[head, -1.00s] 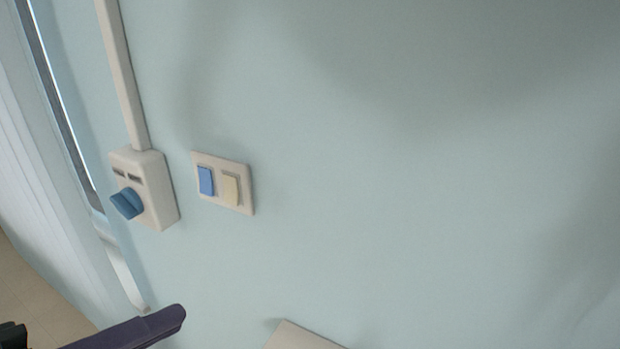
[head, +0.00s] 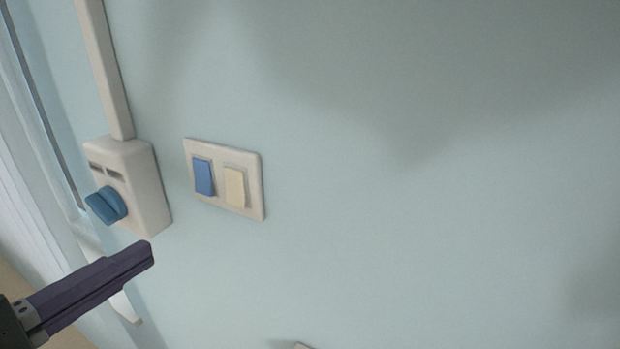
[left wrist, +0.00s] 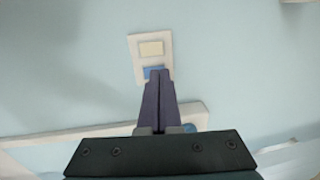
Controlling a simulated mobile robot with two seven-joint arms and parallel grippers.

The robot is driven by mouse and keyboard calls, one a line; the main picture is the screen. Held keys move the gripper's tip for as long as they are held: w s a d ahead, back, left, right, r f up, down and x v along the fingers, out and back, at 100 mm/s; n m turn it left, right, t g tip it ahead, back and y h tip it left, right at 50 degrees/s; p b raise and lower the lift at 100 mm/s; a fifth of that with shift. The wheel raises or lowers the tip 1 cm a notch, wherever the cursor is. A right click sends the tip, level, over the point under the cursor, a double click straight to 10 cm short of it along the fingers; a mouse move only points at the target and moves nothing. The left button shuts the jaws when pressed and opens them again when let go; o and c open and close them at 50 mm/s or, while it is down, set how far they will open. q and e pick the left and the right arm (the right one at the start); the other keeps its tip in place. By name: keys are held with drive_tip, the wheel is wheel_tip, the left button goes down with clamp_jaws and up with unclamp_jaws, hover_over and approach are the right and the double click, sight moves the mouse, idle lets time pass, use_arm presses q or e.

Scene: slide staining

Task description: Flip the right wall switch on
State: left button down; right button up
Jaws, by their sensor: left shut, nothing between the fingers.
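The wall switch plate (head: 225,209) is off-white and holds two rockers side by side. The left rocker (head: 203,177) is blue and the right rocker (head: 235,187) is cream. In the left wrist view the cream rocker (left wrist: 151,49) is at the top and the blue rocker (left wrist: 153,71) is partly hidden behind my fingertips. My left gripper (head: 146,252) is shut and empty, with dark purple fingers. In the head view it is below and left of the plate, apart from it. It also shows in the left wrist view (left wrist: 160,75). My right gripper is not in view.
A white box (head: 148,190) with a blue knob (head: 106,205) is on the wall left of the plate, just above my left fingers. A conduit (head: 107,70) runs up from it. The wall right of the plate is bare.

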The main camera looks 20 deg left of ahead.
sight(234, 201)
use_arm(q)
drive_tip(key=w, duration=0.4)
drive_tip(key=w+f+p, duration=0.1)
drive_tip(key=w, duration=0.3)
drive_tip(key=w+d, duration=0.1)
drive_tip(key=w, duration=0.3)
drive_tip(key=shift+f+p, duration=0.2)
drive_tip(key=shift+p, duration=0.15)
drive_tip(key=shift+w+f+b, duration=0.15)
drive_tip(key=shift+f+b, duration=0.25)
drive_tip(key=shift+b, duration=0.6)
drive_tip(key=shift+r+p, duration=0.3)
drive_tip(key=shift+p, duration=0.05)
